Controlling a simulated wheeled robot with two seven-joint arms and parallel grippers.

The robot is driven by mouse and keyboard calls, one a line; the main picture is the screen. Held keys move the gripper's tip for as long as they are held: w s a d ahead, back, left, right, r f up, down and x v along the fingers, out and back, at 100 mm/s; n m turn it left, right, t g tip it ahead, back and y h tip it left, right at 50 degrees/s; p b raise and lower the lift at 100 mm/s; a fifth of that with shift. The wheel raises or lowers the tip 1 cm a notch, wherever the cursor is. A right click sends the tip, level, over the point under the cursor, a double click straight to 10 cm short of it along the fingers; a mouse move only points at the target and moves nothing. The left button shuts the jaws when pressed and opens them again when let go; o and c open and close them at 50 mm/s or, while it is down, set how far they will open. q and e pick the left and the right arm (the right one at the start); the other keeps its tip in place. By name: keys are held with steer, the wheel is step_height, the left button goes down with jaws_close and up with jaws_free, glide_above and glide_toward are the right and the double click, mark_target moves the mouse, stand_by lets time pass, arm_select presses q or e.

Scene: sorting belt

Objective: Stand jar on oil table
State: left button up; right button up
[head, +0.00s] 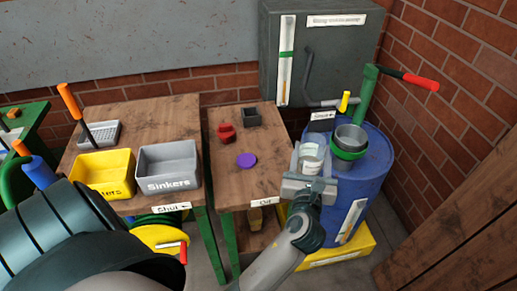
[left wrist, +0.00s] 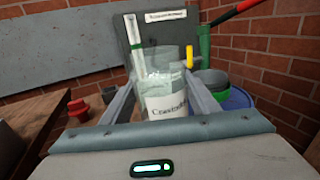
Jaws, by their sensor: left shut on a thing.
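A clear glass jar with a white label (head: 311,158) is held upright between the fingers of my left gripper (head: 311,168). In the left wrist view the jar (left wrist: 165,95) stands between the two grey fingers (left wrist: 163,100), its label partly readable. The gripper is shut on it. In the head view the jar appears at the right of the oil table, in front of the blue barrel; its exact height is hard to tell. The oil table (head: 235,185) is a wooden top on green legs with an "Oil" label (head: 264,201). My right gripper is not in view.
On the oil table are a purple disc (head: 246,160), a red object (head: 226,132) and a dark square container (head: 251,117). Its front part is clear. A blue barrel (head: 365,185) with a green pump (head: 368,90) stands right. Yellow (head: 103,172) and grey bins (head: 168,165) stand left.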

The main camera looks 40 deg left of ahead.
arm_select(q)
steer(key=a+f, duration=0.7)
steer(key=a, duration=0.4)
steer(key=shift+a, duration=0.3)
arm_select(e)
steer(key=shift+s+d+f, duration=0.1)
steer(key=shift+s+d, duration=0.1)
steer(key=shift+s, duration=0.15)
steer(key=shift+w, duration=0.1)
arm_select(q)
step_height(320, 180, down, 2)
steer(key=shift+f, duration=0.1)
steer(key=shift+f+b, duration=0.5)
steer(key=shift+f, duration=0.5)
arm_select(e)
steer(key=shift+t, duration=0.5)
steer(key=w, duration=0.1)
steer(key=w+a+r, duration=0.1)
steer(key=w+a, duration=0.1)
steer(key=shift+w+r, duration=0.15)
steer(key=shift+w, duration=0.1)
